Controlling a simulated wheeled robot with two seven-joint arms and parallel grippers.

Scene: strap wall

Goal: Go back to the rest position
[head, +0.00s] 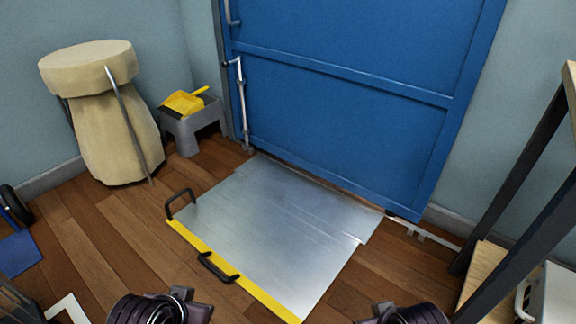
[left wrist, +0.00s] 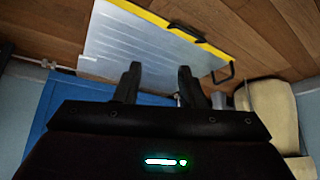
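My left gripper (left wrist: 159,70) shows in the left wrist view with its two black fingers apart and nothing between them. Beyond the fingers is a silver metal ramp plate with a yellow edge, seen upside down. In the head view only dark parts of my two arms show at the bottom edge, one left of centre and one right. The fingers of my right gripper are not visible in either view.
The ramp plate (head: 270,225) with black handles lies on the wood floor before a blue door (head: 345,95). A tan padded sack (head: 115,120) and a grey step stool (head: 192,130) with a yellow dustpan (head: 186,101) stand left. A dark-legged rack (head: 525,185) stands right.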

